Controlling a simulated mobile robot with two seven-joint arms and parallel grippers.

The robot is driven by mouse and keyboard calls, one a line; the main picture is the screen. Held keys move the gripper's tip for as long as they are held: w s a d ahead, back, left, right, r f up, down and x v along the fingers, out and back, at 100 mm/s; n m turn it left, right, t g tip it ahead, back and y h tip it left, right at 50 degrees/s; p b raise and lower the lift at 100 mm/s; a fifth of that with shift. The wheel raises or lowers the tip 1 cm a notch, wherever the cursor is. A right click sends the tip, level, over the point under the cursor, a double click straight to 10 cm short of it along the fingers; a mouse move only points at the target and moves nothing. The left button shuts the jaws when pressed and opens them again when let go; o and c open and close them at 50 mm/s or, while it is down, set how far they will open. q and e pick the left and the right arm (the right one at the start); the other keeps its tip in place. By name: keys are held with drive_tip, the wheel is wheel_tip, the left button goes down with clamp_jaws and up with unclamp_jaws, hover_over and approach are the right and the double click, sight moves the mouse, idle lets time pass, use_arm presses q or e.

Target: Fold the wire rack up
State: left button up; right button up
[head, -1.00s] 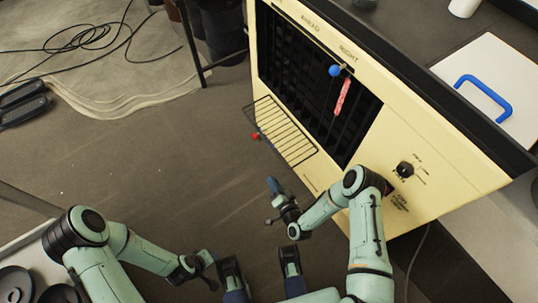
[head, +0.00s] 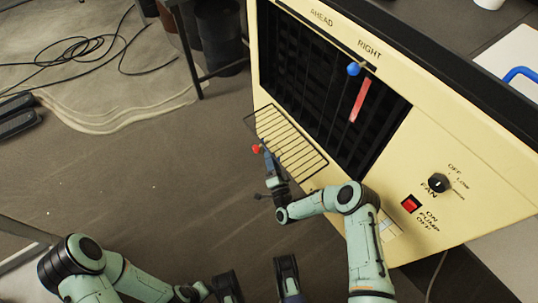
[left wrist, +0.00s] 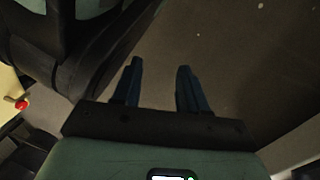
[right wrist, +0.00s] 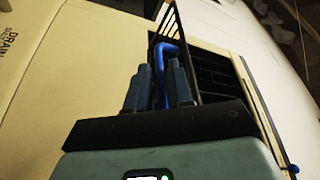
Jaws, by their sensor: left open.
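The wire rack (head: 290,140) is a dark grid of thin bars, folded out from the lower front of the cream cooler (head: 400,215). A red ball (head: 256,148) shows at its left side. My right gripper (head: 267,158) is at the rack's front edge, below the red ball. In the right wrist view, a blue bar (right wrist: 170,58) shows between my right fingers (right wrist: 162,75), with the rack (right wrist: 168,20) beyond. Whether they grip it is unclear. My left gripper (left wrist: 159,75) is open and empty over the floor, away from the rack.
The cooler's dark grille (head: 320,85) is above the rack, with a blue ball (head: 353,69) and a red-pink strip (head: 360,100). The fan knob (head: 438,184) and red switch (head: 410,204) are right of my right arm. Cables (head: 85,45) lie far left. Floor left of the rack is clear.

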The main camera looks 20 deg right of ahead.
use_arm(q)
drive_tip(key=shift+s+a+f+g, duration=0.1)
drive_tip(key=shift+s+f+g, duration=0.2)
drive_tip(key=shift+s+f, duration=0.3)
use_arm(e)
drive_tip(key=shift+x, duration=1.1)
use_arm(q)
drive_tip(key=shift+s+r, duration=0.1)
use_arm(e)
clamp_jaws()
